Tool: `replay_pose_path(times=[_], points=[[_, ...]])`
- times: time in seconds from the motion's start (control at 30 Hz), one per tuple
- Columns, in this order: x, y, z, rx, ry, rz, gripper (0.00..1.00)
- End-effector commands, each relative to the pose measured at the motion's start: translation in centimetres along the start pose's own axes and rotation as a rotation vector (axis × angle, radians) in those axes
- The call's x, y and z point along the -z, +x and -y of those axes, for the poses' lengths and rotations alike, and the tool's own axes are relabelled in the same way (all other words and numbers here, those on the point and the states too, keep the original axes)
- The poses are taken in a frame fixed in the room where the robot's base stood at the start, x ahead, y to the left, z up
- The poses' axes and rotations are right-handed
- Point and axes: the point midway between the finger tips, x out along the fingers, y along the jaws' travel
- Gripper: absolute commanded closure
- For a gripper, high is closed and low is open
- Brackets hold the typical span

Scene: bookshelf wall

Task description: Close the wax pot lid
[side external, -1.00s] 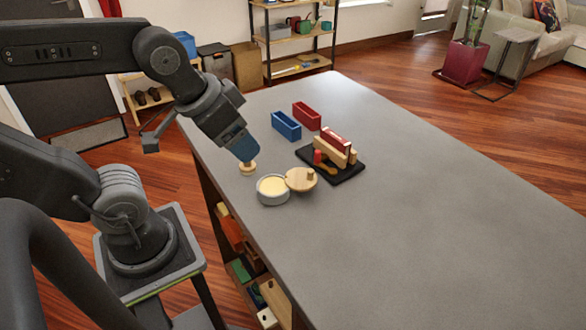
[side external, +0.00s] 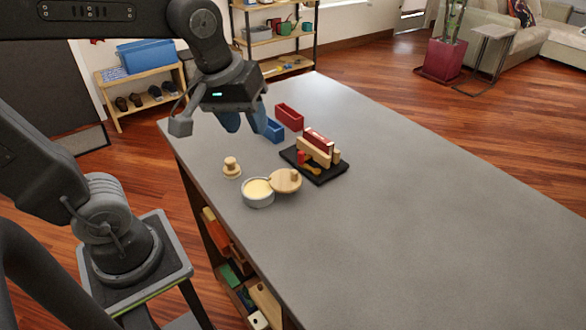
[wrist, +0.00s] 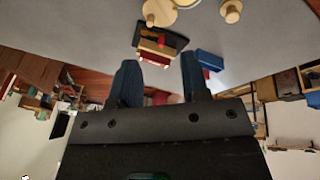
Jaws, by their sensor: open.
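The wax pot (side external: 258,194) is a grey round pot with pale yellow wax, open at the top, near the table's left edge. Its round wooden lid (side external: 284,183) with a knob (side external: 294,176) sits beside it at the right, tilted or resting against the rim; I cannot tell which. The lid also shows at the top of the wrist view (wrist: 172,16). My gripper (side external: 246,120) has blue fingers, is open and empty, and hangs above the table's far left part, behind the pot and apart from it. Its fingers show in the wrist view (wrist: 158,76).
A small wooden stamp-like piece (side external: 232,168) stands behind the pot. A black tray (side external: 316,174) with wooden blocks and a red piece lies right of the lid. Blue (side external: 274,131) and red (side external: 289,117) bins stand farther back. The table's right and front are clear.

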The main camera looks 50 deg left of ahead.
Motion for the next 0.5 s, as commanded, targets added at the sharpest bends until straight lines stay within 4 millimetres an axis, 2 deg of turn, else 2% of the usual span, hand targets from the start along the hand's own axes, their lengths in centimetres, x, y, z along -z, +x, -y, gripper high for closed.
replay_pose_path(times=[0.1, 0.3, 0.5], points=[[2.5, 0.8, -1.8, 0.068, -0.307, 0.071, 0.58], [5.6, 2.8, -4.2, 0.201, -0.767, 0.128, 0.58], [7.1, 4.2, -5.3, 0.284, -1.013, 0.135, 0.58]])
